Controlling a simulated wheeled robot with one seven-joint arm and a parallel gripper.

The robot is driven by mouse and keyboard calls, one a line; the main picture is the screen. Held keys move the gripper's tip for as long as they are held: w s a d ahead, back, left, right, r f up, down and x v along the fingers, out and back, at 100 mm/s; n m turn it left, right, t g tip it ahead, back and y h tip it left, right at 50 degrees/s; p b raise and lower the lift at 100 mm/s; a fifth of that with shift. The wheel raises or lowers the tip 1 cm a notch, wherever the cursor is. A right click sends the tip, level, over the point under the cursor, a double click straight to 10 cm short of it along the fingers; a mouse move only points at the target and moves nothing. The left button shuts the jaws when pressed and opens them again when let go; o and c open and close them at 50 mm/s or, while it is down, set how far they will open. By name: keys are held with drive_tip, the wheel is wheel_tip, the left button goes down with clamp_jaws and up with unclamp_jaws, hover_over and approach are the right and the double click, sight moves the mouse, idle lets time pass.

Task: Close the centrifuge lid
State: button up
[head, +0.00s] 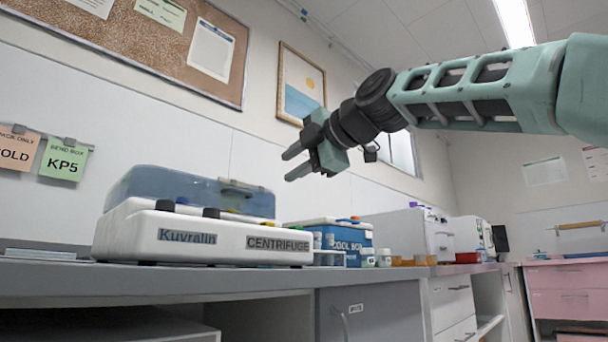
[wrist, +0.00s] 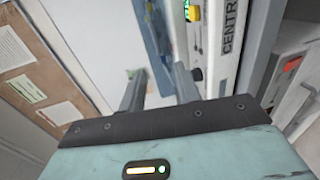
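The centrifuge (head: 190,238) is a white box labelled "Kuvralin" and "CENTRIFUGE" on the counter at the left of the head view. Its translucent blue lid (head: 165,188) stands up above the rear of the base, with a handle (head: 243,186) near its upper right; its exact angle is hard to tell. My gripper (head: 287,166) is open and empty, above and to the right of the lid, touching nothing. In the wrist view my gripper (wrist: 158,84) has its fingers apart. The blue lid (wrist: 158,45) and white centrifuge body (wrist: 222,75) lie beyond them.
A blue cool box (head: 345,241) with a white top stands right of the centrifuge, with small jars (head: 384,257) beside it. White equipment (head: 405,232) stands farther along the counter (head: 180,277). A corkboard (head: 140,30) and colored notes (head: 63,159) hang on the wall.

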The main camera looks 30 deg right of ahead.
drive_tip(key=shift+b+v, duration=0.6)
drive_tip(key=shift+v, duration=0.65)
